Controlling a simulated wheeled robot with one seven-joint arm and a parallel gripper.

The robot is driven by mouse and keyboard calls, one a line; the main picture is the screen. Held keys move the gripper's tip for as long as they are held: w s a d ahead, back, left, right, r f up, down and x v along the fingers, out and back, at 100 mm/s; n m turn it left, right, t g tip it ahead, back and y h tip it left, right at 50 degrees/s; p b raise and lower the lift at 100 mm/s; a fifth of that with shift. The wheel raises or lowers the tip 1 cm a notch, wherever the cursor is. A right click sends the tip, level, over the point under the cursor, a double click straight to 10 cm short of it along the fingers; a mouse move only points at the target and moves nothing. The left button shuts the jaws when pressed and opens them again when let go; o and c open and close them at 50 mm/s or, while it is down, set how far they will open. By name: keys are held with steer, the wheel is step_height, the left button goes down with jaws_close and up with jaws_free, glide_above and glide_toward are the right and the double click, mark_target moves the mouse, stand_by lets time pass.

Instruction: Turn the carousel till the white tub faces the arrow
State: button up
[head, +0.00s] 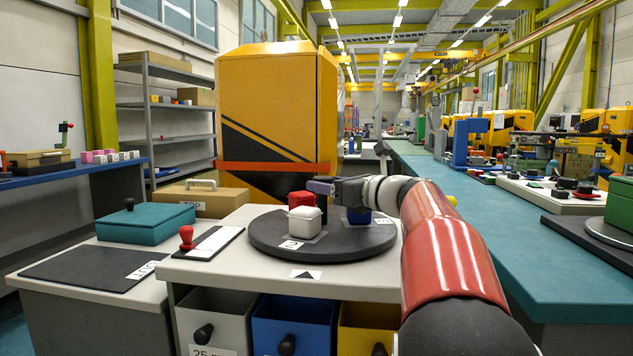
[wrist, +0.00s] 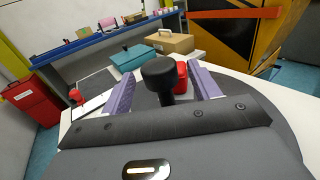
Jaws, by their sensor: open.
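The carousel is a dark round disc (head: 345,249) on the grey table. A white tub (head: 304,225) stands on its front left part, by a number card. My gripper (head: 322,187) is open over the disc. In the wrist view, a black knob (wrist: 158,72) shows between its purple fingers (wrist: 160,84); contact is unclear.
A teal box (head: 148,222) stands farther left, with a tan case (head: 200,198) behind. Drawers (head: 287,325) sit below the table. A teal bench (head: 480,250) runs along the right.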

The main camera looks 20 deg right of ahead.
steer(key=x, duration=0.4)
steer(key=shift+w+a, duration=0.1)
